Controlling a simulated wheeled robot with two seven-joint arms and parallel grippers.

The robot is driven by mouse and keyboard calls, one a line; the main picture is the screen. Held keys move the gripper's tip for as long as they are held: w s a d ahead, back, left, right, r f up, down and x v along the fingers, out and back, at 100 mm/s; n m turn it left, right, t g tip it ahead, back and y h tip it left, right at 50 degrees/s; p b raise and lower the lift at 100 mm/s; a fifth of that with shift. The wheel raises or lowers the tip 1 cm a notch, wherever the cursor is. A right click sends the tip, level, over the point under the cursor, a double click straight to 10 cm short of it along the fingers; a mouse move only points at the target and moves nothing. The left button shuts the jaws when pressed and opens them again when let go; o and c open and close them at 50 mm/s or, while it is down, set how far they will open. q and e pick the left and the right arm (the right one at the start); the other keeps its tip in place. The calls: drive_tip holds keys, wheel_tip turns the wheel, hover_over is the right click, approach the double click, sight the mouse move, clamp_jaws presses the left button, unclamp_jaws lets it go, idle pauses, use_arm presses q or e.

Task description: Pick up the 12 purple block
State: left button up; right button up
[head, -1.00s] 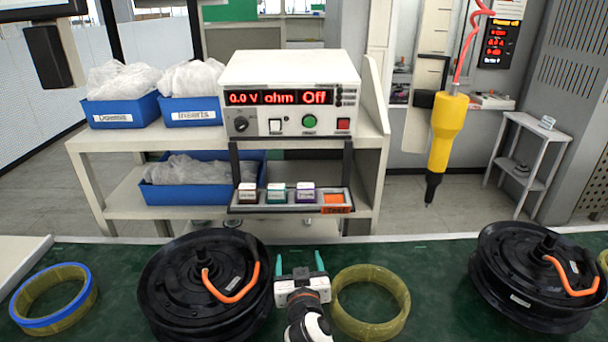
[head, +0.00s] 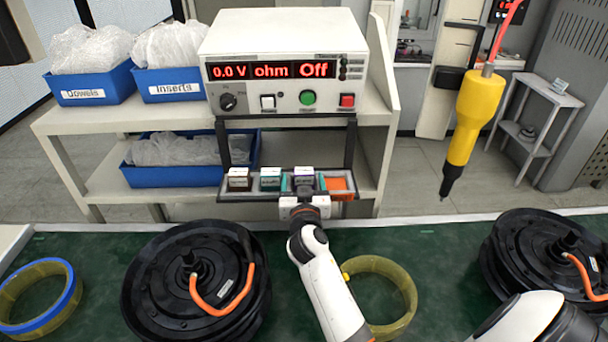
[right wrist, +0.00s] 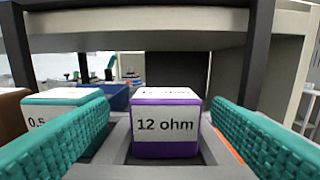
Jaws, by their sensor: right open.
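The purple block (right wrist: 165,149), labelled "12 ohm", sits upright in a slot of the grey tray (right wrist: 100,156). It is centred between the two teal fingers of my right gripper (right wrist: 160,115) in the right wrist view. The fingers are open on either side, with a visible gap to the block. My left gripper is not in view.
Motor hubs (head: 195,280) and a yellow ring (head: 404,285) lie on the green bench.

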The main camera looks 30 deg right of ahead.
sight(304, 168)
drive_tip(key=shift+w+d+r, duration=0.2)
drive_tip(key=shift+w+d, duration=0.05)
drive_tip(key=shift+w, duration=0.05)
drive_tip(key=p+x, duration=0.1)
drive_tip(key=x, duration=0.2)
drive_tip(key=shift+w+d+r+p, duration=0.1)
drive_tip(key=shift+d+r+p, duration=0.05)
drive_tip(key=shift+d+p, duration=0.2)
drive_tip(key=shift+w+d, duration=0.2)
drive_tip(key=shift+w, duration=0.25)
drive_tip(key=shift+s+a, duration=0.1)
drive_tip(key=shift+c, duration=1.3)
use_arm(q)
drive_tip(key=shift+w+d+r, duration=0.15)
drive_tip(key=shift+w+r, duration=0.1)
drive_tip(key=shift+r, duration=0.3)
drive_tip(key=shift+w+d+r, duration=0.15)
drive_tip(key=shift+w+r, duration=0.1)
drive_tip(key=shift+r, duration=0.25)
use_arm(e)
drive_tip(key=c, duration=0.9)
